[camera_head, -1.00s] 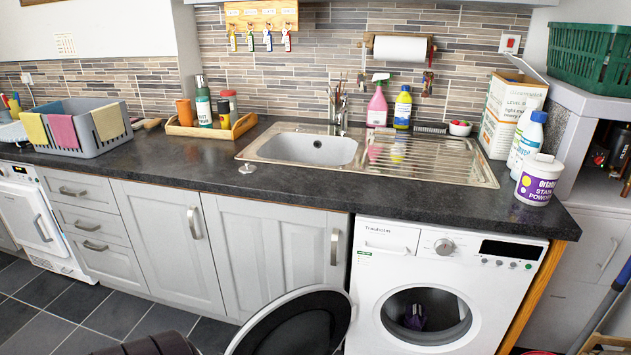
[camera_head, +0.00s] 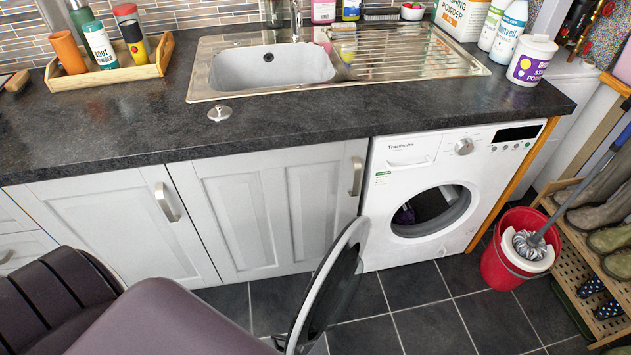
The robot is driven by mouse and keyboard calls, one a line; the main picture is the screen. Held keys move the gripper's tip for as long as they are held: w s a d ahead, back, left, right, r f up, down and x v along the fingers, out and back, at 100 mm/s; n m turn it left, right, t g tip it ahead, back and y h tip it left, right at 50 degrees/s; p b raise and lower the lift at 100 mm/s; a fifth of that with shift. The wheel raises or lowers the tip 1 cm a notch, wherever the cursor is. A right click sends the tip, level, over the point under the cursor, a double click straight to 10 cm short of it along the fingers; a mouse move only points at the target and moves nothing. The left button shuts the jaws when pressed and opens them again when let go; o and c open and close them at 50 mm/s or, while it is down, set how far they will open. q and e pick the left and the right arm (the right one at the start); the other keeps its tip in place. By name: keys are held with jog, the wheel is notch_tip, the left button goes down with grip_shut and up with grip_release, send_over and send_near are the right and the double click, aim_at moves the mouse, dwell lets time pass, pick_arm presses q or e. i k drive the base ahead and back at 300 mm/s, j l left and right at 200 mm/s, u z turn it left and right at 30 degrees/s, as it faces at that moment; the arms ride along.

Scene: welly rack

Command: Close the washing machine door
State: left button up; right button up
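The white washing machine (camera_head: 405,165) stands under the counter, right of the grey cupboards. Its round door (camera_head: 335,285) is open, hinged at the left of the opening and standing out into the room. I see it nearly edge-on, with a pale rim and dark glass. The round opening (camera_head: 432,210) is uncovered, with something dark purple inside. One of my purple-grey arms crosses the lower left and reaches the bottom edge close to the door's lower end. A small grey piece beside that end is too unclear to identify. Neither gripper can be made out.
The dark counter (camera_head: 130,130) with sink (camera_head: 270,68) overhangs the machine. A red bucket (camera_head: 505,265) with a mop stands right of it, beside a wooden rack (camera_head: 590,265) of boots. The tiled floor (camera_head: 420,300) before the machine is clear.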

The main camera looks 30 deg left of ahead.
aim_at(323, 294)
jog(key=k+j, duration=0.1)
jog(key=j, duration=0.35)
jog(key=j+z, duration=0.1)
jog(key=j, duration=0.35)
jog(key=k+j, duration=0.2)
jog(key=j, duration=0.25)
